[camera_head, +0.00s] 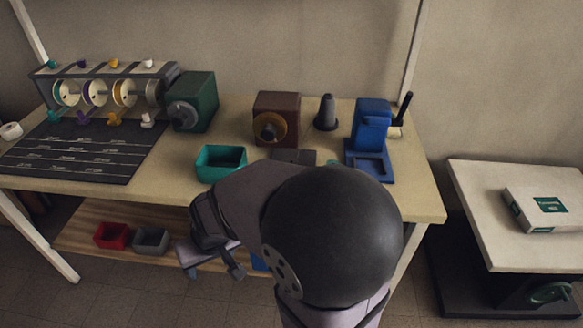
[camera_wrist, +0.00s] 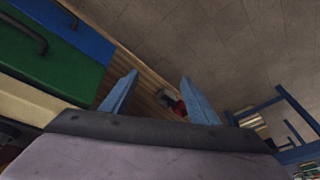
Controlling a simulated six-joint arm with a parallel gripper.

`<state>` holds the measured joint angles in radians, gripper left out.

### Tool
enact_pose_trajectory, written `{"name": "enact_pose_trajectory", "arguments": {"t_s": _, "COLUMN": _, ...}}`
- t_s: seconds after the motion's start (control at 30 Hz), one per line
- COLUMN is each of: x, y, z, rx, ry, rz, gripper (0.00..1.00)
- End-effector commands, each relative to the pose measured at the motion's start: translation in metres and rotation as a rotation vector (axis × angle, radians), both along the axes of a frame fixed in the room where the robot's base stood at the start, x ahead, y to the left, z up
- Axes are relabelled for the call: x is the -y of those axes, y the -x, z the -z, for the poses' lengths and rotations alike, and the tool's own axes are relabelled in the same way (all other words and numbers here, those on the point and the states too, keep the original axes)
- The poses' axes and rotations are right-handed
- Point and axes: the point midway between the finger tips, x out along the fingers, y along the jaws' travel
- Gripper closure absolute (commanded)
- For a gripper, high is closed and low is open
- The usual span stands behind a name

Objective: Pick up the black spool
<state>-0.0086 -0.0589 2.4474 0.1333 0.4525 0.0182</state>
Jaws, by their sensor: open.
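The likely black spool (camera_head: 326,112) is a dark, tapered piece standing upright at the back of the bench, between a brown winder and a blue device. It does not show in the wrist view. My gripper (camera_wrist: 158,98) is open and empty in the wrist view, its two blue fingers apart. In the head view my gripper (camera_head: 190,268) is low in front of the bench, near the lower shelf and well away from the dark piece. My own arm hides part of the bench front.
The brown winder (camera_head: 276,118), blue device (camera_head: 370,135) and teal bin (camera_head: 221,163) stand on the bench. A green machine (camera_head: 194,102) and black mat (camera_head: 85,150) are at left. A red bin (camera_head: 111,235) and grey bin (camera_head: 151,240) sit on the lower shelf.

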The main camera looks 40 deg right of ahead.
Motion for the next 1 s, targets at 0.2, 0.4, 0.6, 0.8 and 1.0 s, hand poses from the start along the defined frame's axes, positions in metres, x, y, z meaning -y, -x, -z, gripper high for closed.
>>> {"name": "enact_pose_trajectory", "arguments": {"t_s": 0.2, "x": 0.031, "y": -0.141, "z": -0.053, "rx": 0.416, "ry": -0.031, "rz": 0.204, "gripper": 0.45}}
{"name": "enact_pose_trajectory", "arguments": {"t_s": 0.4, "x": 0.093, "y": -0.229, "z": -0.117, "rx": 0.775, "ry": 0.013, "rz": 0.417, "gripper": 0.45}}
{"name": "enact_pose_trajectory", "arguments": {"t_s": 0.6, "x": 0.166, "y": -0.253, "z": -0.137, "rx": 1.022, "ry": 0.155, "rz": 0.685, "gripper": 0.45}}
{"name": "enact_pose_trajectory", "arguments": {"t_s": 0.8, "x": 0.229, "y": -0.193, "z": -0.094, "rx": 1.033, "ry": 0.495, "rz": 0.986, "gripper": 0.45}}
{"name": "enact_pose_trajectory", "arguments": {"t_s": 1.0, "x": 0.254, "y": -0.122, "z": -0.072, "rx": 0.954, "ry": 0.819, "rz": 1.149, "gripper": 0.45}}
